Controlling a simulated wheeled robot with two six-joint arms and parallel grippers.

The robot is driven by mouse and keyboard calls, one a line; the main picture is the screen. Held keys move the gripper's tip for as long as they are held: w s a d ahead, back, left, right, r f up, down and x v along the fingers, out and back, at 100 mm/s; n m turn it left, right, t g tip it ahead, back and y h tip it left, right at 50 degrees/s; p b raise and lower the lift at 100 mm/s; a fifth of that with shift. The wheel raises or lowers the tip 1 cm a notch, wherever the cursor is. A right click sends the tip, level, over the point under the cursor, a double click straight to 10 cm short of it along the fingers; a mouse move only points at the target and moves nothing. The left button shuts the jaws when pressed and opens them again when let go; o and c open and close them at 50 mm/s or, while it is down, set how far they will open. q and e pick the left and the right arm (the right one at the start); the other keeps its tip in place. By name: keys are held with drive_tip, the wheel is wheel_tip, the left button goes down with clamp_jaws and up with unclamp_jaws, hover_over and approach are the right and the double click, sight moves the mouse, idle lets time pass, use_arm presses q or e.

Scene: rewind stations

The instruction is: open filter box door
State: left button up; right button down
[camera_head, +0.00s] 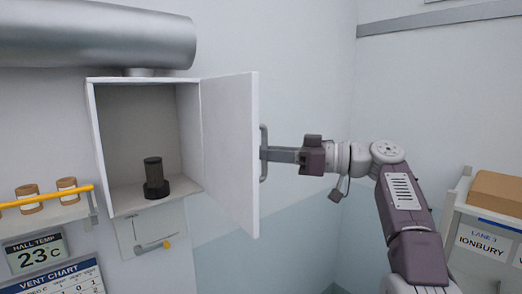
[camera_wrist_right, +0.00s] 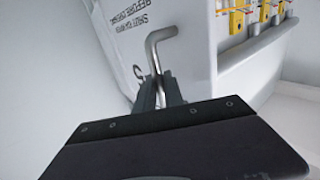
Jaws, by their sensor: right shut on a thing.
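The filter box (camera_head: 92,140) is a white wall box under a silver duct. Its door (camera_head: 229,150) is hinged on the right side and stands wide open, swung out toward me. Inside the box a dark cylindrical filter (camera_head: 153,174) stands upright on the floor. My right gripper (camera_head: 268,154) is shut on the grey door handle (camera_head: 263,168) on the door's outer face. In the right wrist view the bent handle (camera_wrist_right: 160,42) rises from between the fingers (camera_wrist_right: 158,92). My left gripper is not in view.
A silver duct (camera_head: 100,38) runs above the box. A shelf with a yellow rail (camera_head: 50,196) and brown jars is at the left. A small lever (camera_head: 152,246) is below the box. A white rack with a cardboard box (camera_head: 497,192) stands at the right.

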idle(0.4)
drive_tip(key=c, duration=1.5)
unclamp_jaws()
drive_tip(key=shift+o, duration=0.2)
drive_tip(key=shift+w+a, duration=0.1)
drive_tip(key=shift+a, duration=0.1)
drive_tip(key=v, duration=0.9)
